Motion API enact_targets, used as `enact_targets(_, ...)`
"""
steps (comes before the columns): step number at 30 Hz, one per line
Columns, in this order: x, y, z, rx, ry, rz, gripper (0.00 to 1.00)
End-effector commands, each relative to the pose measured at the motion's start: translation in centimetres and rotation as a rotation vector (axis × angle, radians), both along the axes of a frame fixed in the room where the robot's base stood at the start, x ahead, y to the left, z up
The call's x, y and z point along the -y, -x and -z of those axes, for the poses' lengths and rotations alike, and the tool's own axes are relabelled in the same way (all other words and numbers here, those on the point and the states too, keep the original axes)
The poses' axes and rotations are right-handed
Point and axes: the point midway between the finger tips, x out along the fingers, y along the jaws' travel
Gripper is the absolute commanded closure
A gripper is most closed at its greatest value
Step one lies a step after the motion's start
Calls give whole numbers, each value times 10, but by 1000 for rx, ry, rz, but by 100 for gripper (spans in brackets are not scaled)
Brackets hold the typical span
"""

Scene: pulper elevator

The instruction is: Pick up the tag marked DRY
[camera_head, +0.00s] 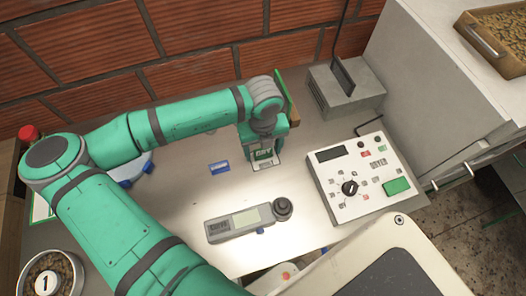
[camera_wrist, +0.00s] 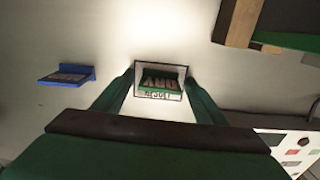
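The tag marked DRY (camera_wrist: 161,79) is green with a dark face and stands on a white, black-bordered square marked RESULT (camera_wrist: 152,111) on the table. In the head view the DRY tag (camera_head: 264,154) is just below my gripper (camera_head: 266,147), partly hidden by it. In the wrist view my gripper (camera_wrist: 159,84) has its two green fingers apart, one on each side of the tag. The fingertips are close to the tag's ends; I see no clear grip on it.
A blue tag (camera_head: 219,168) lies to the left. A grey handheld meter (camera_head: 240,222) is in front, and a white dryer control panel (camera_head: 352,178) is to the right. A wood-and-green board (camera_head: 288,98) stands close behind my gripper. A grey box (camera_head: 346,92) is at the back.

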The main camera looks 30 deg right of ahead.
Motion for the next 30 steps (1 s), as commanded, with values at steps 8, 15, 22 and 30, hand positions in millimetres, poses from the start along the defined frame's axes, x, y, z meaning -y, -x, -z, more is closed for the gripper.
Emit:
enact_targets(8,0,0,0,0,0,0,75)
enact_targets(15,0,0,-2,0,0,0,75)
enact_targets(22,0,-1,-21,1,1,0,75)
enact_targets(30,9,36,-74,2,3,9,75)
